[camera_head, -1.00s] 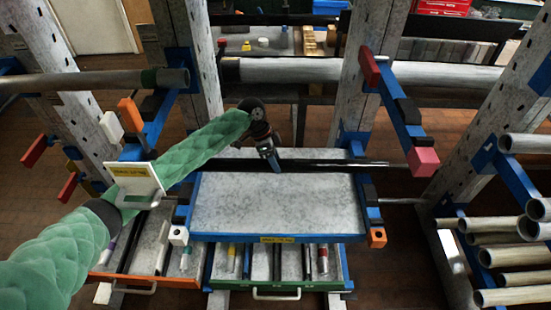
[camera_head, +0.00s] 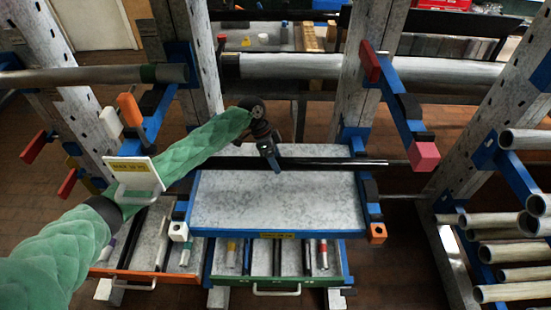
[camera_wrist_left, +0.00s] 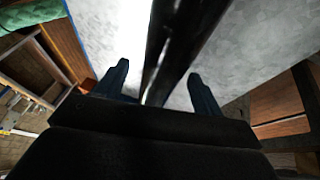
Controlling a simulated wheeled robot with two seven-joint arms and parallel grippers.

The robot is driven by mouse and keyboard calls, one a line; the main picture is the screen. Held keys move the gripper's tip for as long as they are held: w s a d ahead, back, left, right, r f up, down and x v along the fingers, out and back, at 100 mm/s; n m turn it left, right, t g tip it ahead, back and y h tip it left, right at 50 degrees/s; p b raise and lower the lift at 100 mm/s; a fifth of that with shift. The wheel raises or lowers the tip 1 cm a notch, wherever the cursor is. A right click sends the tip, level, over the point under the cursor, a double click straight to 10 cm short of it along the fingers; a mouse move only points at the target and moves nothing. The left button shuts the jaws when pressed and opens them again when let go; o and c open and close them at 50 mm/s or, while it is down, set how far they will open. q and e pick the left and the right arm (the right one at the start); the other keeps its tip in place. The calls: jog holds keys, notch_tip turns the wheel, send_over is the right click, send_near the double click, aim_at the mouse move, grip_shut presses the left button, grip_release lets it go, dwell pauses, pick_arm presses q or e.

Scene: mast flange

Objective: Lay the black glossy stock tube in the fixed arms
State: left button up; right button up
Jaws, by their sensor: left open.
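The black glossy stock tube (camera_head: 310,163) lies level across the grey top of a blue-edged tray (camera_head: 270,212). My left gripper (camera_head: 274,166) reaches down over its middle with its fingers pointing at the tray. In the left wrist view the open fingers (camera_wrist_left: 160,85) stand on either side of the tube (camera_wrist_left: 168,45), with gaps visible beside it. Whether the fingers touch the tray is not clear. Blue arms stick out from the posts: one at left (camera_head: 152,118) with orange and white blocks, one at right (camera_head: 398,105) with red and pink blocks. My right gripper is not in view.
Open drawers (camera_head: 277,284) sit under the tray. Grey tubes (camera_head: 510,255) are stacked in a rack at right. Another grey tube (camera_head: 90,78) lies on arms at left, and a thick one (camera_head: 300,67) runs behind. Perforated posts (camera_head: 362,75) flank the tray.

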pick_arm(q)
jog(key=shift+w+a+r, duration=0.1)
jog(key=shift+w+a+r+b, duration=0.1)
jog(key=shift+a+r+b, duration=0.05)
jog(key=shift+r+b, duration=0.2)
jog(key=b+v, duration=0.2)
jog(key=v, duration=0.3)
jog(key=shift+r, duration=0.1)
jog(key=shift+v, duration=0.8)
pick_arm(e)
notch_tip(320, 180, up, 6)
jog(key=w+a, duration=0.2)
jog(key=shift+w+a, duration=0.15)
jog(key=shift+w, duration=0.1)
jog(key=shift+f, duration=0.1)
